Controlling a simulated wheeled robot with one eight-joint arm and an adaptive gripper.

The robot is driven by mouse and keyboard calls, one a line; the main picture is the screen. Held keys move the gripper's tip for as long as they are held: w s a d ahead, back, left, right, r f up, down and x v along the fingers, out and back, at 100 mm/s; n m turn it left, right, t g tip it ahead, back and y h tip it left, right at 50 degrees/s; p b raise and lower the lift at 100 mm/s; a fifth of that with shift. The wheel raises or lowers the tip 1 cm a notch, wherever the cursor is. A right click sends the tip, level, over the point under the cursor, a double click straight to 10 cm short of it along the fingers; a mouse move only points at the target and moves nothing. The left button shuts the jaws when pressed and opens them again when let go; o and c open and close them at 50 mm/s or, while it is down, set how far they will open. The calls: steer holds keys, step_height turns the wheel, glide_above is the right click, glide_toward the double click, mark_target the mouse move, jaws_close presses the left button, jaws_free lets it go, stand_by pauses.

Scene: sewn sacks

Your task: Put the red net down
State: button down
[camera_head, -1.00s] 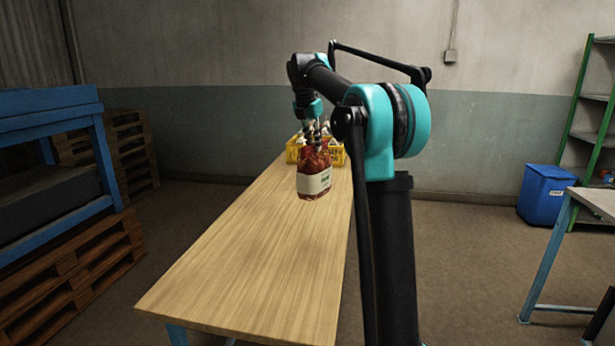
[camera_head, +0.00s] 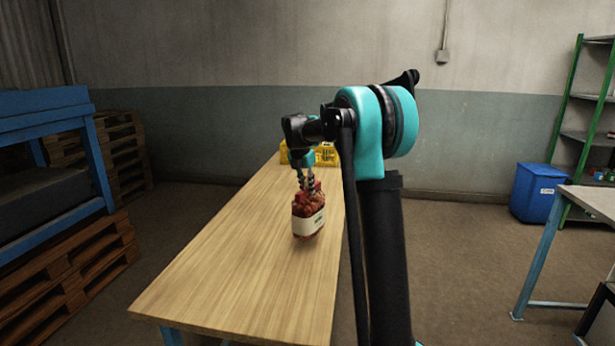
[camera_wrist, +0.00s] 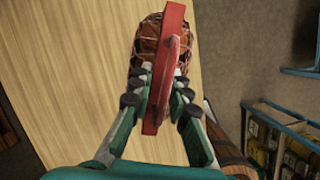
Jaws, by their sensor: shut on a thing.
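The red net (camera_head: 308,212) is a small mesh sack of brownish-red contents with a white label band. In the head view it is upright at the wooden table (camera_head: 230,270), near its right edge; I cannot tell if its bottom touches the top. My gripper (camera_head: 307,186) is above it, pointing down, shut on its red top. In the wrist view the fingers (camera_wrist: 158,100) close on both sides of the red top strip, and the net (camera_wrist: 150,38) shows beyond them.
A yellow crate (camera_head: 325,155) with things in it stands at the table's far end. The near and left parts of the table are clear. Wooden pallets (camera_head: 70,270) and a blue rack (camera_head: 100,165) stand left. A blue bin (camera_head: 538,193) and another table (camera_head: 595,200) are right.

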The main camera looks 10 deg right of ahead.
mark_target(308, 198)
steer(key=shift+f, duration=2.2)
steer(key=c, duration=1.5)
jaws_free()
steer(key=shift+f, duration=0.1)
steer(key=shift+o, duration=0.2)
steer(key=v, duration=1.2)
steer(key=s+d+f+m, duration=0.2)
steer(key=s+f+m, duration=0.6)
steer(key=s, duration=0.5)
steer(key=s+d+f+m+t+y, duration=0.1)
steer(key=s+d+f+m, duration=0.1)
steer(key=s+f+m, duration=0.7)
steer(key=s+d+f+m+y, duration=0.1)
steer(key=s+d+f+m, duration=0.1)
steer(key=s+f+m, duration=0.7)
steer(key=s+m, duration=0.2)
steer(key=s, duration=0.6)
steer(key=shift+d+f+t, duration=0.25)
steer(key=shift+d+t, duration=0.05)
steer(key=shift+d, duration=0.05)
